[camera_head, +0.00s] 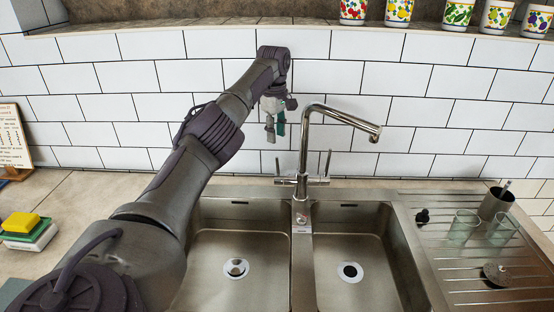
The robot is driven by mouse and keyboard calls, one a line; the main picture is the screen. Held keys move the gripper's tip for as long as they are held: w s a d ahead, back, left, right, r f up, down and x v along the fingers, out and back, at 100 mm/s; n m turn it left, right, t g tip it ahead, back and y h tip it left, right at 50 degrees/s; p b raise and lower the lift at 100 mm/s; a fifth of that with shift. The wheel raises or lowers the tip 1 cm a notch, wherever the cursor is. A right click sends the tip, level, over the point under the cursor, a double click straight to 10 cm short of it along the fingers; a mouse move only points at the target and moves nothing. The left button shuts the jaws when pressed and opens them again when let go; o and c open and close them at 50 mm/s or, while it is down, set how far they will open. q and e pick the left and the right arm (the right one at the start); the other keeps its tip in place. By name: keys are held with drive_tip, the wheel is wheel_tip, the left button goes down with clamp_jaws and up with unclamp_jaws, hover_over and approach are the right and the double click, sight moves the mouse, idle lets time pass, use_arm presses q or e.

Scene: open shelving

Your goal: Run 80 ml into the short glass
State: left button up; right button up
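Two clear glasses stand on the ribbed drainboard to the right: a left glass (463,226) and a right glass (502,229). I cannot tell for sure which is the short one. The chrome tap (306,150) rises behind the sink divider, with its spout over the right basin. It has a left lever (278,168) and a right lever (327,165). No water stream shows. My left gripper (275,130) hangs fingers down in front of the tiled wall, just left of the tap's neck. Its finger gap is too small to judge. My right gripper is out of view.
The left basin (238,290) and right basin (352,235) look empty. A small unclear item (302,217) sits on the divider. A dark cup (497,203), black plug (422,216) and metal strainer (496,274) share the drainboard. Stacked sponges (22,228) lie far left.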

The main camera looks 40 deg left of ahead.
sight(277, 158)
use_arm(q)
drive_tip(key=f, duration=0.3)
drive_tip(key=f+p, duration=0.1)
drive_tip(key=f, duration=0.6)
drive_tip(key=shift+w+a, duration=0.15)
drive_tip(key=shift+w, duration=0.25)
drive_tip(key=shift+c, duration=0.2)
clamp_jaws()
